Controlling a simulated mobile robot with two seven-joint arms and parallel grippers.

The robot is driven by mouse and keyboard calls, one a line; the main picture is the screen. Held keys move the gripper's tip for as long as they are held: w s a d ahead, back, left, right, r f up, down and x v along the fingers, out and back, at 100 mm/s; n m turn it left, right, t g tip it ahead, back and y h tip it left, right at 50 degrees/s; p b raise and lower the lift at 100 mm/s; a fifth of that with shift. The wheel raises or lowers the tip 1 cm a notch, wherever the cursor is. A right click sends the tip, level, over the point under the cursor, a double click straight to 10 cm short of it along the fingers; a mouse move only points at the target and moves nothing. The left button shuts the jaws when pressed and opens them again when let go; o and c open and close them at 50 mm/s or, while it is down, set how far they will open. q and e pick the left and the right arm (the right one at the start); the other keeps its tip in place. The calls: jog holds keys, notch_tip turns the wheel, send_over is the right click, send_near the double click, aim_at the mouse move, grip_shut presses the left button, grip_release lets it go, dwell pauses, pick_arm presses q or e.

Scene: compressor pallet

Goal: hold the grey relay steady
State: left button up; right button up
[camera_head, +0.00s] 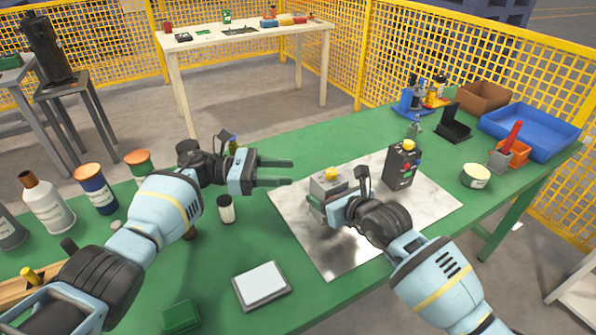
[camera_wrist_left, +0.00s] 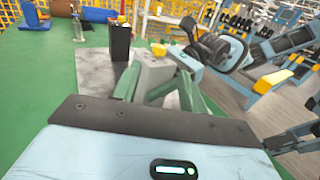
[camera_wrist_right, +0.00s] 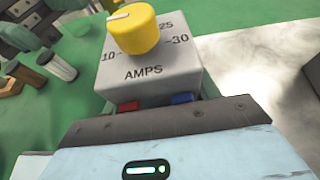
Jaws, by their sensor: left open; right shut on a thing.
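The grey relay (camera_head: 328,183) is a small box with a yellow knob on top, on the metal plate. It fills the right wrist view (camera_wrist_right: 155,68), with "AMPS" lettering and red and blue parts at its near foot. My right gripper (camera_head: 330,203) is shut on the relay; the fingers are largely hidden. My left gripper (camera_head: 288,172) is open and empty, left of the relay, its fingers pointing towards it. In the left wrist view the relay (camera_wrist_left: 152,70) shows beyond the open fingers.
A black box (camera_head: 402,165) with a yellow knob stands right of the relay on the metal plate (camera_head: 430,203). A white-topped pad (camera_head: 262,285) lies in front. Bins (camera_head: 530,132) stand at the right.

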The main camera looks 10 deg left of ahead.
pick_arm(q)
jog(key=shift+a, duration=0.4)
notch_tip(320, 180, up, 11)
jog(key=d+n+t+h, duration=0.2)
jog(key=d+n+t, duration=0.15)
jog(key=n, duration=1.45)
jog(key=n+t+y, duration=0.4)
jog(key=n+y, duration=0.1)
jog(key=n, duration=1.8)
send_near(326, 174)
jog(key=x, duration=1.1)
jog(key=shift+d, duration=0.15)
